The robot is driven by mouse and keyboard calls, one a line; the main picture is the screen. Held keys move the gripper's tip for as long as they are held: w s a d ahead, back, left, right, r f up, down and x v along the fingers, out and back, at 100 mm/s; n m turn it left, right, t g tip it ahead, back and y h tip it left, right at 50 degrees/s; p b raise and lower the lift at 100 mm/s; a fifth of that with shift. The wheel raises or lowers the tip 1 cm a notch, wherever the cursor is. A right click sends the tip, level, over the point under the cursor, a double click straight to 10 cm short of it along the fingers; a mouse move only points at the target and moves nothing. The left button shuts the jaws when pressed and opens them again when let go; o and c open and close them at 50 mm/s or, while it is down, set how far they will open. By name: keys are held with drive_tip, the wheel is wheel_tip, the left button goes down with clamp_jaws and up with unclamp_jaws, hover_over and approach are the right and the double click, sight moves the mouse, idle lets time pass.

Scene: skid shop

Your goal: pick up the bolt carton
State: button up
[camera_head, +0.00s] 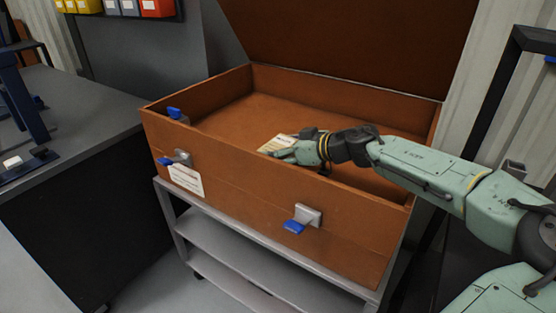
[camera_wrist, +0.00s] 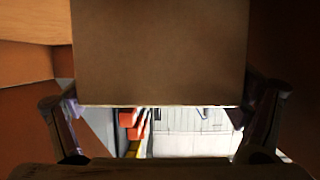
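The bolt carton (camera_head: 278,143) is a small box with a pale, printed top in the head view. It is inside the open brown case, near the middle of its front side. My gripper (camera_head: 288,154) reaches in from the right and partly hides it. In the wrist view, the carton's plain brown face (camera_wrist: 160,55) fills the upper middle. My gripper's two fingers (camera_wrist: 157,105) lie against its left and right edges, with no gap visible. Whether the carton touches the case floor cannot be seen.
The brown case (camera_head: 170,135) stands on a grey cart (camera_head: 225,262) with its lid up. Its low walls surround my gripper, and its floor is otherwise bare. A dark workbench (camera_head: 75,115) stands at the left; coloured bins (camera_head: 157,8) sit on a shelf behind it.

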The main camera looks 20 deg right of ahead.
drive_tip(key=c, duration=0.9)
drive_tip(key=shift+c, duration=0.4)
drive_tip(key=shift+r, duration=0.15)
